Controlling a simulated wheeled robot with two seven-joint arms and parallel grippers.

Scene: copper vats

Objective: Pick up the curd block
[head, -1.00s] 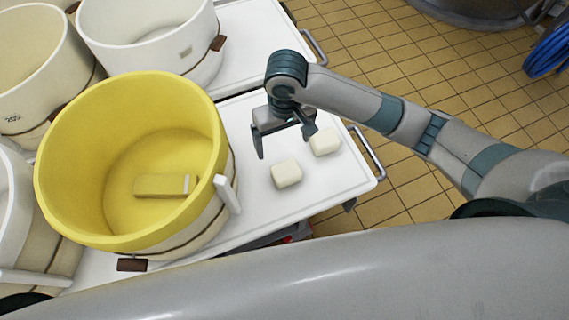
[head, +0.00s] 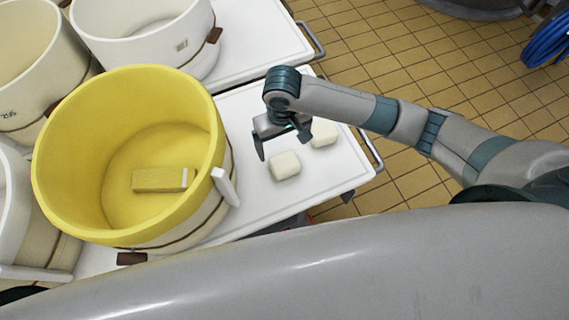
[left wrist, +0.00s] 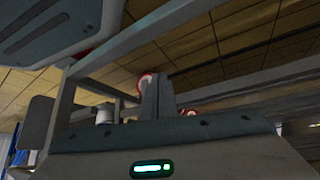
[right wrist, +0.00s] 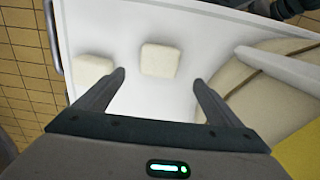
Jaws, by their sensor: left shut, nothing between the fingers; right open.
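Two cream-white curd blocks lie on the white table (head: 345,178). The nearer block (head: 285,166) is beside the yellow tub, and the other block (head: 324,133) is behind it to the right. My right gripper (head: 285,149) is open and points down above the table, close to both blocks. In the right wrist view, one block (right wrist: 160,60) shows ahead between the open fingers, and the other block (right wrist: 93,68) is left of them. Nothing is between the fingertips. My left gripper (left wrist: 155,82) shows in the left wrist view, shut and empty.
A large yellow-lined tub (head: 130,115) stands left of the blocks, with a yellowish bar (head: 160,180) inside. A white handle (head: 226,187) sticks out from its side. White tubs (head: 145,35) stand behind. A metal rail (head: 370,150) runs along the table's right end.

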